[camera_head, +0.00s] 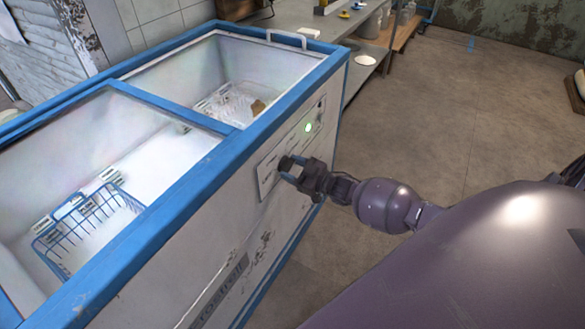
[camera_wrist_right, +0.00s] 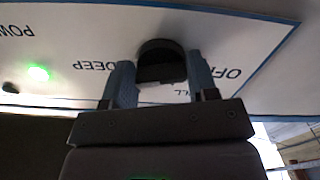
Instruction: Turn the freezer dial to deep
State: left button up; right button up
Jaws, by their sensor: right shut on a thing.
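The white and blue chest freezer (camera_head: 160,245) fills the left of the head view. Its control panel (camera_head: 318,113) is on the side facing my right arm. My right gripper (camera_head: 290,167) is at this panel and hides the dial in the head view. In the right wrist view the black dial (camera_wrist_right: 160,50) sits between the two fingers of my right gripper (camera_wrist_right: 161,72), which is shut on it. The panel shows upside down there, with DEEP on the left of the dial and OFF on the right; another label is partly hidden. The dial's pointer is not clear. My left gripper is out of view.
A green light (camera_head: 308,127) glows on the panel, near POWER in the wrist view. A blue wire basket (camera_head: 90,222) and packets lie in the freezer. A metal counter (camera_head: 335,25) stands behind it.

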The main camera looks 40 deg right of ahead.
dwell(0.5)
jog(key=o, duration=0.9)
jog(key=shift+s, duration=0.1)
jog(key=p+v, duration=0.1)
jog(key=v, duration=0.9)
jog(key=shift+s+d, duration=0.15)
jog(key=shift+s, duration=0.1)
jog(key=shift+f, duration=0.1)
